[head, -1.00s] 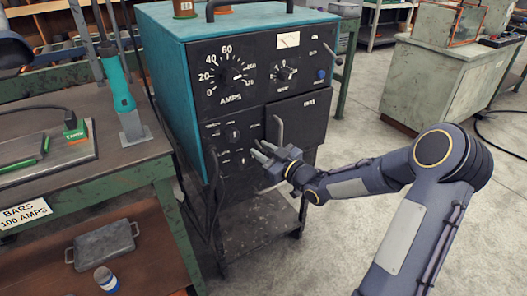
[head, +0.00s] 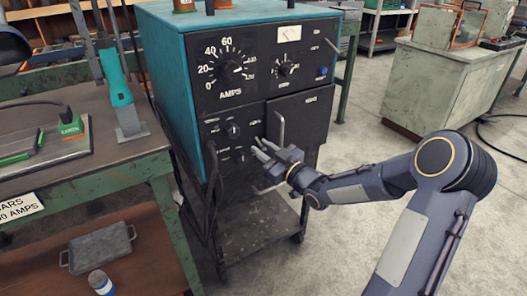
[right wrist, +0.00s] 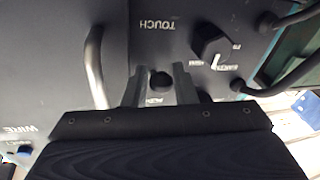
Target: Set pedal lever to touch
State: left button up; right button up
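The teal welding machine (head: 166,60) has a dark front panel with dials and printed labels. In the right wrist view, the panel lettering is upside down and the TOUCH label (right wrist: 157,25) is readable. A small dark round lever or knob (right wrist: 160,80) shows between my right gripper's fingers, near that label; its setting cannot be told. My right gripper (right wrist: 160,70) is open, with one finger on each side of it. Contact cannot be told. In the head view, my right gripper (head: 264,149) is at the panel, beside the door handle, and hides the lever. My left gripper is not in view.
A metal door handle (head: 280,128) stands close beside the right gripper. A pointer knob (right wrist: 210,42) sits nearby on the panel. A workbench (head: 105,140) is at left. Open floor (head: 350,110) lies to the right of the machine.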

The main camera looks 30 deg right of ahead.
jog(key=p+v, duration=0.1)
jog(key=v, duration=0.7)
jog(key=shift+w, duration=0.1)
dwell(0.6)
